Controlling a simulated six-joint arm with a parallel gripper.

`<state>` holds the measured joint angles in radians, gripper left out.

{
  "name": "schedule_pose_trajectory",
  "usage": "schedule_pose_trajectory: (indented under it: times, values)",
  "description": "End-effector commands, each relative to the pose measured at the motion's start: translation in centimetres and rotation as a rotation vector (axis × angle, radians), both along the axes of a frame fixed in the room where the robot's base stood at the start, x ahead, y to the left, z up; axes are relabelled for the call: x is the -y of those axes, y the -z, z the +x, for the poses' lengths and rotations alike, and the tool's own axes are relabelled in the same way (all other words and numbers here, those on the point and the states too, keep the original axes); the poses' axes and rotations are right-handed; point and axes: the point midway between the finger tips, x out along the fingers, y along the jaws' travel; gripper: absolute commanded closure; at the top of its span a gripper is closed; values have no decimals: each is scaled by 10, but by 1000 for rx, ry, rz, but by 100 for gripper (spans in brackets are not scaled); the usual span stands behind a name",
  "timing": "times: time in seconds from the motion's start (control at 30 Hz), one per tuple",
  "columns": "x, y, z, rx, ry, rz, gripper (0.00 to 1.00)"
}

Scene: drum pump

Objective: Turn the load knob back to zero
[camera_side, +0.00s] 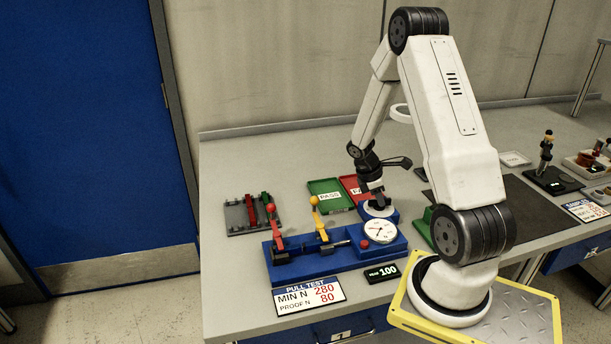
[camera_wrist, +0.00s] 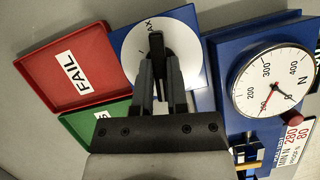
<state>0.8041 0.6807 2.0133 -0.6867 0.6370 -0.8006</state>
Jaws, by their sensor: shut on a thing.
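The load knob (camera_wrist: 156,43) is a black bar on a white dial disc (camera_wrist: 190,58) lettered "MAX", set on a blue base. My gripper (camera_wrist: 160,72) is shut on the knob from above. In the side view my gripper (camera_side: 376,199) reaches down to the knob's blue base, behind the gauge. The knob is mostly hidden there. The round white gauge (camera_wrist: 255,78) stands right of the knob in the wrist view. A red needle and a dark needle show on it, their exact readings unclear. A small black display (camera_side: 382,273) reads 100.
The blue pull-test rig (camera_side: 335,259) carries red and yellow levers and a red button (camera_side: 364,244). A green PASS tray (camera_side: 328,196) and a red FAIL tray (camera_wrist: 84,60) lie close by the knob. A sign (camera_side: 309,295) reads MIN N 280, PROOF N 80.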

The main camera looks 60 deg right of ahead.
Motion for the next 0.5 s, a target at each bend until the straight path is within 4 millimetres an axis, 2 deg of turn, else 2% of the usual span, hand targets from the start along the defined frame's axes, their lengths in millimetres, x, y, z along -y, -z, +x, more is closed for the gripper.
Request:
schedule_pose_trajectory:
  times: [0.2,0.5]
  values:
    - [0,-1,0,1,-134,-1,100]
    - [0,-1,0,1,-207,-2,100]
